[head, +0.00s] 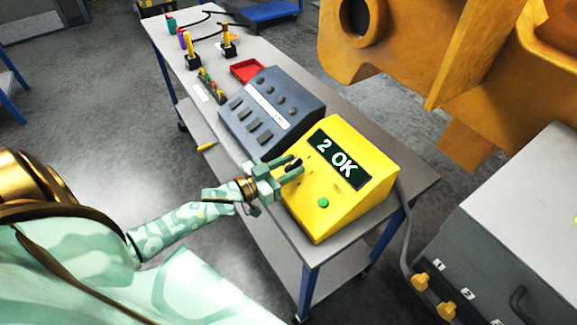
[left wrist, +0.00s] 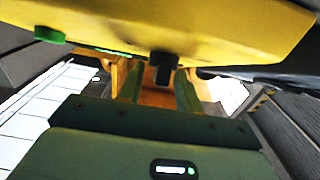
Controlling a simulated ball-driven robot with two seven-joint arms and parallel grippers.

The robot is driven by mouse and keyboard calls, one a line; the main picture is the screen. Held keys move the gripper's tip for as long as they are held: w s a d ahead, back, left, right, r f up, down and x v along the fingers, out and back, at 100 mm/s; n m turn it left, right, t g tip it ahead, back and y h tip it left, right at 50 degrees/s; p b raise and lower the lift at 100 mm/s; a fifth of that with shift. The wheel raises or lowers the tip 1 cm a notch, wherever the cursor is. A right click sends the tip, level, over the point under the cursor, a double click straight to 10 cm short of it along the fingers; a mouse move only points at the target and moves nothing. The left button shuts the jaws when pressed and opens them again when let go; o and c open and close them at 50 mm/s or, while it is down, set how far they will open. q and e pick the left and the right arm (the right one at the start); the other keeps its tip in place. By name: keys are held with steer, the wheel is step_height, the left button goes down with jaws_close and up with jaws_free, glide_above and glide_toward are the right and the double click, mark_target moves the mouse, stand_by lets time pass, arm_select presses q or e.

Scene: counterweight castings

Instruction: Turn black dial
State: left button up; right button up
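The yellow box (head: 348,205) stands at the near end of the bench, with a lit display (head: 338,160) reading "2 OK" and a green button (head: 323,202). The black dial (head: 293,162) on its sloped face is partly hidden by my left gripper (head: 295,166). In the left wrist view the dial (left wrist: 163,64) sticks out from the yellow face between the two fingers of my left gripper (left wrist: 160,74). The fingers are apart, one on each side of it, with a gap showing at the left finger. Contact at the right finger cannot be told. My right gripper is out of view.
A grey box with several keys and knobs (head: 270,110) stands beside the yellow box on the bench (head: 410,185). A red tray (head: 246,70) and small tools lie farther back. A large orange casting (head: 400,45) hangs over the right side. A grey cabinet (head: 520,220) stands at right.

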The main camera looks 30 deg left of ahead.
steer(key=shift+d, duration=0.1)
arm_select(q)
steer(key=c, duration=0.6)
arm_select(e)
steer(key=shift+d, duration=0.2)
